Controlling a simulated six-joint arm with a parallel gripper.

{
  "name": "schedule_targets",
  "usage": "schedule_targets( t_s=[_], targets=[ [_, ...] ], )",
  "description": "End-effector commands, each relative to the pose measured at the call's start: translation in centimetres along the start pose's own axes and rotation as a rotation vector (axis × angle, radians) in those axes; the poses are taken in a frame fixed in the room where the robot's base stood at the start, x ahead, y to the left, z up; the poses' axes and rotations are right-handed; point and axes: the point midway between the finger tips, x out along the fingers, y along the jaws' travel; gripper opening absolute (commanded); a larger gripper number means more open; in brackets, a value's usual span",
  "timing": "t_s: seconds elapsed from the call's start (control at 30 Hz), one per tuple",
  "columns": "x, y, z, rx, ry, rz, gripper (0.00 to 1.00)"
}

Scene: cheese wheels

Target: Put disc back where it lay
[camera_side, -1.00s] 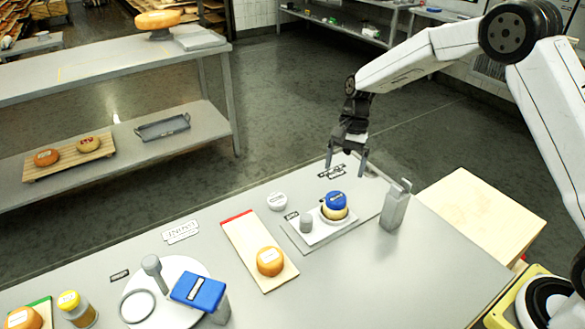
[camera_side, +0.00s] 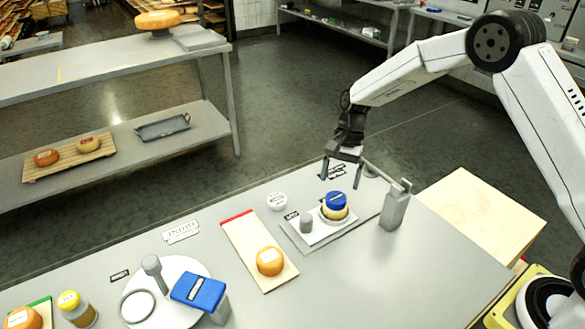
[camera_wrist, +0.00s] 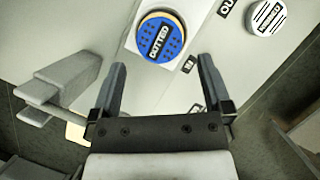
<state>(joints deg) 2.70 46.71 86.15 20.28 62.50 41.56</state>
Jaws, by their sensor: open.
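A blue disc (camera_side: 337,199) with a dark label lies on top of a small pale-yellow cheese wheel (camera_side: 335,213); the blue disc also fills the top centre of the wrist view (camera_wrist: 153,52). The wheel stands on a white board (camera_side: 318,233) beside a small grey cylinder (camera_side: 306,223). A white labelled disc (camera_side: 277,201) lies on the table left of the board. My gripper (camera_side: 341,181) is open and empty above and slightly behind the blue disc. In the wrist view, the fingers (camera_wrist: 161,66) are apart, with the blue disc ahead between their tips.
A grey upright block with a thin arm (camera_side: 395,208) stands close on the right. Left are an orange cheese on a board (camera_side: 245,228), a round white plate (camera_side: 190,268) and a blue-topped stand (camera_side: 200,290). Bare table lies in front.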

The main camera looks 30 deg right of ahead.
Motion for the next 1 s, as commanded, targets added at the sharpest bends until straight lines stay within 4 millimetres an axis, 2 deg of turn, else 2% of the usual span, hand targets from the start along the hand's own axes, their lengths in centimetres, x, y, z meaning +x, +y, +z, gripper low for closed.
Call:
schedule_targets(
  t_s=[0.3,0.43,0.97,1.0],
  targets=[
    [3.5,0.1,0.1,-0.001,-0.001,0.003,1.00],
    [4.5,0.1,0.1,-0.001,0.000,0.002,1.00],
    [4.7,0.1,0.0,0.000,0.001,0.000,1.00],
    [4.7,0.1,0.0,0.000,0.001,0.000,0.97]
  ],
)
